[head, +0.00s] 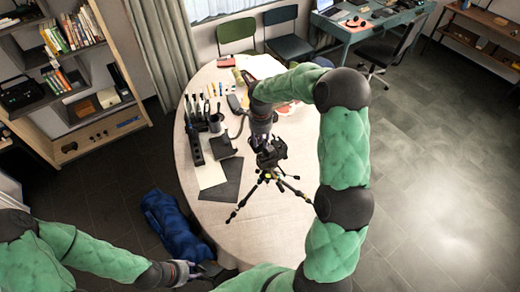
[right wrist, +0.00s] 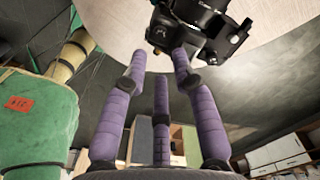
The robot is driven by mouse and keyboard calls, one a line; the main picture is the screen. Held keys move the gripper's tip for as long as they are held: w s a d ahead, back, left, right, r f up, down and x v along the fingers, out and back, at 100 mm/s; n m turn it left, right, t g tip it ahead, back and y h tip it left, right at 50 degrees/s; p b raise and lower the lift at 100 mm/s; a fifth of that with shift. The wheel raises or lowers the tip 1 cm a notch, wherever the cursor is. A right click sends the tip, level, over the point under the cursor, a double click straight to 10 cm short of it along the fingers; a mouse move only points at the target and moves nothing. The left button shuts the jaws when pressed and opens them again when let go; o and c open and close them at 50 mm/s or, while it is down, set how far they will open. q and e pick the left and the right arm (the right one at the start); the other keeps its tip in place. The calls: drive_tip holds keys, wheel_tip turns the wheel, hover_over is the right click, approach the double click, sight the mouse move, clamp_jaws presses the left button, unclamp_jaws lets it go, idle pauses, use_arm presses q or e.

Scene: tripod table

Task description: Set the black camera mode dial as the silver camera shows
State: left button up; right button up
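The black camera (head: 270,153) stands on a small tripod (head: 262,183) on the table. It also shows in the right wrist view (right wrist: 205,22), at the top. My right gripper (head: 262,138) is close over the camera. In the right wrist view its purple fingers (right wrist: 158,62) are spread, with nothing visible between them; their tips reach near the camera body, and I cannot tell whether they touch it. The mode dial cannot be made out. I cannot identify the silver camera in either view. My left gripper (head: 203,270) is low at the table's near left edge; its fingers are too small to read.
The oval table (head: 285,220) has a light cloth. Dark sheets (head: 228,178), a black rack (head: 193,145) and pen cups (head: 215,122) lie left of the tripod. A blue bag (head: 172,220) is on the floor. The cloth right of the tripod is partly hidden by my right arm.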

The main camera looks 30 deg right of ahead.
sight(260, 154)
wheel_tip(260, 154, down, 7)
drive_tip(key=shift+f+p, duration=0.1)
drive_tip(key=shift+p, duration=0.5)
clamp_jaws()
